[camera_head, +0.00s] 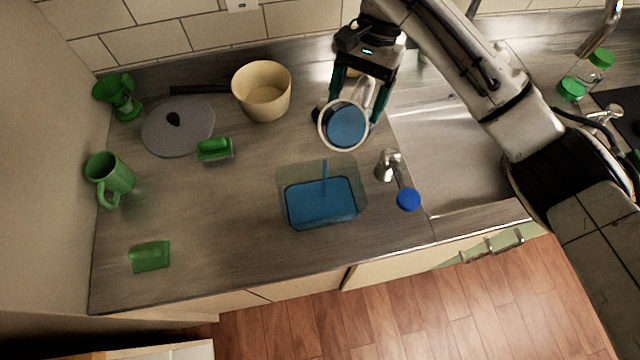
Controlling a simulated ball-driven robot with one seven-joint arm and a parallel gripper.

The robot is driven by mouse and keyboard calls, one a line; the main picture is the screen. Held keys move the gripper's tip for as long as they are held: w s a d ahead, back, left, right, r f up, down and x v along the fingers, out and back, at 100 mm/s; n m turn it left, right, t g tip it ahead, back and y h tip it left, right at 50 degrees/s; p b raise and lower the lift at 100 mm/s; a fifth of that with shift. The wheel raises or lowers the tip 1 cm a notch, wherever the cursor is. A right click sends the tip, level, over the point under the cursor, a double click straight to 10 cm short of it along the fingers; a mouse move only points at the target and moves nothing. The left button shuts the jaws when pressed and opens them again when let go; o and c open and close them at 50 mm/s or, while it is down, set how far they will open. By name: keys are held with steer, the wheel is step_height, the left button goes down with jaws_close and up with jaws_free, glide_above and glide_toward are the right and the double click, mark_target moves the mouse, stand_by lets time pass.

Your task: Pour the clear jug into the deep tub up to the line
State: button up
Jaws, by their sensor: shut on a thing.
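The clear jug (346,126) holds blue liquid and is tilted toward the front, above the back of the tub. My gripper (357,98) is shut on the jug's handle side, behind it. A thin blue stream (324,177) falls from the jug into the deep tub (348,170). The tub is clear, stands on the counter and holds blue liquid (320,203) in its lower part. I cannot make out the line on the tub.
A faucet-like metal piece (387,165) and a blue cap (408,200) are right of the tub, near the sink (450,150). The counter's front left is mostly clear.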

steer(key=shift+s+a+r, duration=0.25)
steer(key=shift+s+a, duration=0.05)
steer(key=shift+s, duration=0.15)
steer(key=shift+w+d+f, duration=0.15)
steer(key=shift+w+d, duration=0.05)
steer(key=shift+w, duration=0.1)
steer(key=shift+s+a+t, duration=0.25)
steer(key=shift+s+t, duration=0.1)
steer(key=shift+t, duration=0.05)
steer(key=shift+w+d+h, duration=0.15)
steer(key=shift+w+h, duration=0.05)
steer(key=shift+h, duration=0.1)
steer(key=shift+s, duration=0.25)
steer(key=shift+w, duration=0.15)
steer(key=shift+t, duration=0.3)
steer(key=shift+s, duration=0.2)
